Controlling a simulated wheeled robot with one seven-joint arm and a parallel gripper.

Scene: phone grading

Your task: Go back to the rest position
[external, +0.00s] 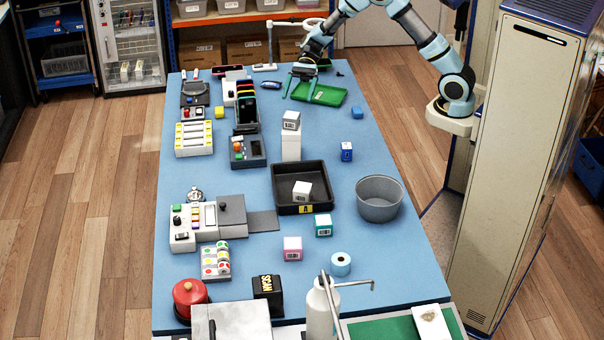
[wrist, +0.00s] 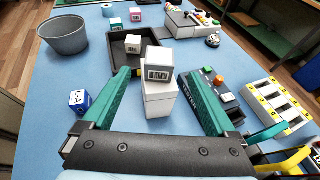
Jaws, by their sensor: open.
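My gripper (external: 299,86) is at the far end of the blue table (external: 330,240), over or near a green tray (external: 329,96). Its two green fingers are spread apart with nothing between them, and they also show in the wrist view (wrist: 154,84). That cube (external: 291,120) and the block (external: 291,146) stand mid-table in the external view, apart from the gripper.
A black tray (external: 273,196) holds a white cube (external: 302,190). A grey bowl (external: 379,205) stands right of it. A blue cube (external: 346,152) and a button box (external: 247,150) flank the white block. A tall cabinet (external: 510,150) stands right of the table.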

